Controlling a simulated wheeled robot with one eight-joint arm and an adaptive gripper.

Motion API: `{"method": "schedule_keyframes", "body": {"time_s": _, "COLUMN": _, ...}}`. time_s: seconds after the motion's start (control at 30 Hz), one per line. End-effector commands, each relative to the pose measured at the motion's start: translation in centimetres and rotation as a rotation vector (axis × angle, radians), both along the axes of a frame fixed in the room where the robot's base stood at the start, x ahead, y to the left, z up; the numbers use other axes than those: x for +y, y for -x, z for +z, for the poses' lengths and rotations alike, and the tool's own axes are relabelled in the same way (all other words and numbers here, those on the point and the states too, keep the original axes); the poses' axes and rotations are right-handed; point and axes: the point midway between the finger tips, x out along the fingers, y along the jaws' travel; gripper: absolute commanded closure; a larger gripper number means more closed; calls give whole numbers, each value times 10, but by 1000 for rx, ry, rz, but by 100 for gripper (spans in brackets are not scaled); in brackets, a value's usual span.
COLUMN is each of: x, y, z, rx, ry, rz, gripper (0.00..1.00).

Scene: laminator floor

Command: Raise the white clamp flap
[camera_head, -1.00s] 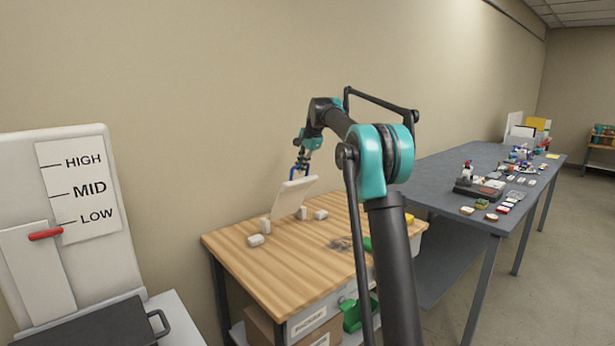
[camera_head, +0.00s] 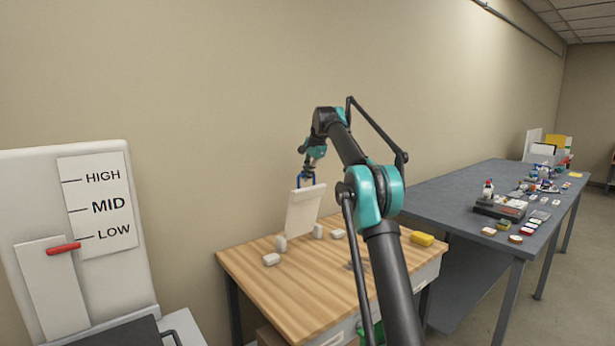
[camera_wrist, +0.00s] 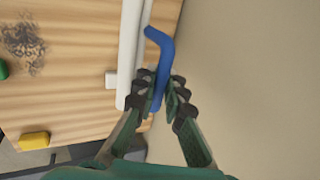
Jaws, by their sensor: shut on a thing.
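The white clamp flap (camera_head: 303,212) stands steeply, close to upright, over the wooden table (camera_head: 290,296) in the head view. In the wrist view the flap (camera_wrist: 131,45) shows nearly edge-on. A blue handle (camera_wrist: 162,45) projects from its upper edge. My gripper (camera_wrist: 165,92) is shut on the blue handle, with one dark finger on each side of it. In the head view my gripper (camera_head: 307,178) is small, at the top edge of the flap. The flap's lower edge and hinge are not clear.
Several small white blocks (camera_head: 271,259) sit on the table around the flap. A yellow block (camera_head: 422,239) lies at its right side. A gauge board (camera_head: 100,220) stands at left. A cluttered grey table (camera_head: 440,200) is at right. The wall is close behind.

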Motion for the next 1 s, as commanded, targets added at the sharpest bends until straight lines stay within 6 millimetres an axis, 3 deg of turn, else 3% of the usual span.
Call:
{"method": "schedule_keyframes", "body": {"time_s": 0.2, "x": 2, "y": -3, "z": 2, "rx": -15, "ry": -6, "rz": -1, "gripper": 100}}
{"method": "schedule_keyframes", "body": {"time_s": 0.23, "x": 2, "y": -3, "z": 2, "rx": -15, "ry": -6, "rz": -1, "gripper": 88}}
{"method": "schedule_keyframes", "body": {"time_s": 0.4, "x": 2, "y": -3, "z": 2, "rx": -14, "ry": -5, "rz": -1, "gripper": 68}}
{"method": "schedule_keyframes", "body": {"time_s": 0.77, "x": 0, "y": -1, "z": 6, "rx": -11, "ry": -4, "rz": -1, "gripper": 68}}
{"method": "schedule_keyframes", "body": {"time_s": 1.0, "x": -8, "y": 11, "z": 39, "rx": -11, "ry": -4, "rz": -1, "gripper": 68}}
